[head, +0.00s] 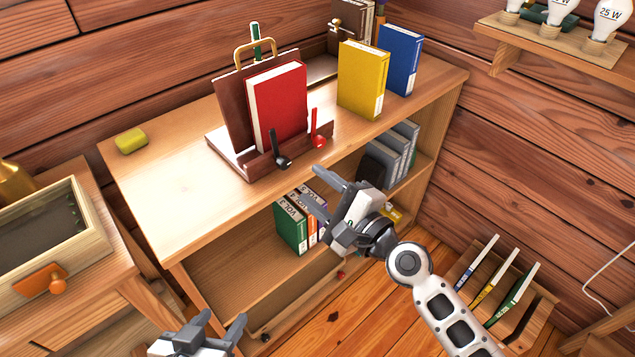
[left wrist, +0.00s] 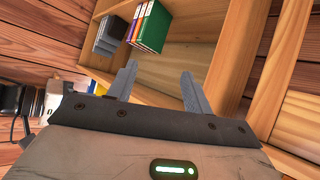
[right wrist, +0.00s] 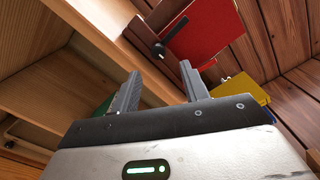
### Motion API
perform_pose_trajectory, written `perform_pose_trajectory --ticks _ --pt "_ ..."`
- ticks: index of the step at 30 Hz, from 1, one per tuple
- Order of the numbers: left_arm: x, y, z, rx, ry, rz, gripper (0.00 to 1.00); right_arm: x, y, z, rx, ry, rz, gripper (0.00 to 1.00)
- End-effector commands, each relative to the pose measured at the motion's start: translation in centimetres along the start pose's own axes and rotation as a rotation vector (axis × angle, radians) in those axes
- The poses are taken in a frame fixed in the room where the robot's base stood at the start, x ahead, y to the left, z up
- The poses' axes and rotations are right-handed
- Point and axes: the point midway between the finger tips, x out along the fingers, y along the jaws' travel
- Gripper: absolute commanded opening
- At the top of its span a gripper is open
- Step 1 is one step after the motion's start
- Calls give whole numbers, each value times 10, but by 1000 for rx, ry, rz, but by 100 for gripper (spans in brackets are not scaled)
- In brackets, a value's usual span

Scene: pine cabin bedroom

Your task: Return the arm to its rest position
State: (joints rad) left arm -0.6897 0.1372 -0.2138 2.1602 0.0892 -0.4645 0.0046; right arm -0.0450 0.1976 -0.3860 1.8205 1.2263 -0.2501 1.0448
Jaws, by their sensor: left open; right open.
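My right gripper (head: 330,208) is open and empty, in front of the bookcase's top edge and below the book stand (head: 262,165). In the right wrist view its two fingers (right wrist: 162,92) stand apart with nothing between them. The red book (head: 278,105) leans on the stand, with a black clip and a red clip at its front. It also shows in the right wrist view (right wrist: 205,30). My left gripper (head: 222,328) is low at the bottom of the head view, in front of the bookcase. In the left wrist view its fingers (left wrist: 157,85) are apart and empty.
The bookcase (head: 170,205) holds a yellow book (head: 363,80), a blue book (head: 400,60) and a yellow-green block (head: 131,140) on top. Several volumes (head: 295,225) stand on its shelf. A slotted book rack (head: 500,300) stands on the floor at right.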

Motion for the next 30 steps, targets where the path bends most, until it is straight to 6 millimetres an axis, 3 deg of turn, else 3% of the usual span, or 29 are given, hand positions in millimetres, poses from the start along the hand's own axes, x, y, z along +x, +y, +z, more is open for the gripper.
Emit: perform_pose_trajectory --ticks 8,11,14,18,21,25,30 --pt "-1 1 -5 -10 10 6 51 -1 1 0 -9 2 1 45" --pt "-4 2 -12 -9 17 6 51 -19 19 0 -201 36 53 45" --pt "-6 2 -14 -4 12 3 51 -51 45 -3 -534 83 156 45" --pt "-8 2 -14 2 1 -2 51 -108 79 -12 -1075 115 376 45" --pt "-9 1 -13 6 -5 -5 51 -146 93 -19 -1402 97 544 45" --pt "-8 0 -10 12 -13 -9 51 -180 102 -26 -1676 53 705 45" --pt "-8 0 -11 16 -12 -10 51 -191 104 -28 -1770 31 761 45"
